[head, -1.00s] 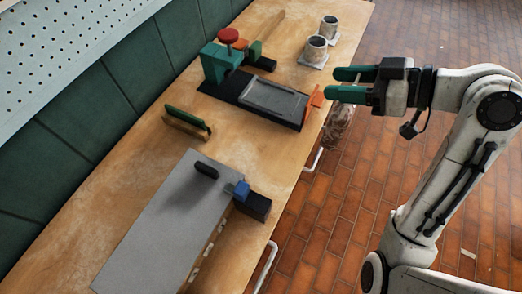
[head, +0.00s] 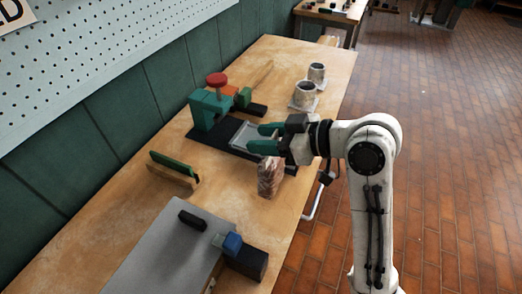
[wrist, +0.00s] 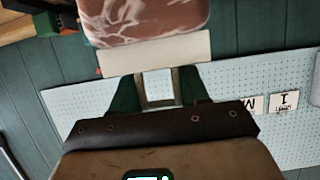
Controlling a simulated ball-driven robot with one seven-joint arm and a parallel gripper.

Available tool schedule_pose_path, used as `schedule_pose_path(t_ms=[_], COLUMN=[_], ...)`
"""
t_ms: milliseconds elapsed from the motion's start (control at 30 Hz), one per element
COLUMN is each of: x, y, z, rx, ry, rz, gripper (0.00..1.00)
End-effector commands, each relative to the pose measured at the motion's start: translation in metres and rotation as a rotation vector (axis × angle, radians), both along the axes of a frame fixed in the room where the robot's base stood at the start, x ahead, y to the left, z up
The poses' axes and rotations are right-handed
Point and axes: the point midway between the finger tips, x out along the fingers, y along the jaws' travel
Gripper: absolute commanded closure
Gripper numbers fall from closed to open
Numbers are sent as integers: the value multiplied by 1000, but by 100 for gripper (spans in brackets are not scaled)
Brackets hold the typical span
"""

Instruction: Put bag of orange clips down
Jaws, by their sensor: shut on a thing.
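The bag of orange clips (head: 270,178) hangs upright below my gripper (head: 258,138), over the workbench top (head: 232,207). My gripper's green fingers are shut on its top edge. In the wrist view the bag's pinkish-brown, mottled body (wrist: 145,20) and its pale header strip (wrist: 155,53) lie just beyond my gripper's fingertips (wrist: 156,80). Single clips cannot be made out. I cannot tell whether the bag's bottom touches the bench.
A green-and-wood block (head: 174,172) is to the left, a grey case (head: 165,255) in front, two pots (head: 304,95) behind. Bare bench lies between block and bag.

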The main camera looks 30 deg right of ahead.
Motion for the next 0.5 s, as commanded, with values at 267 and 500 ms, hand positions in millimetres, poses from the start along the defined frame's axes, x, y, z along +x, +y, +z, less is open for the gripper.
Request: schedule_pose_path(t_ms=[267, 500], x=[7, 7], y=[7, 7], z=[-29, -43], rx=[2, 0], ry=[5, 0], rz=[-3, -1], gripper=[89, 89])
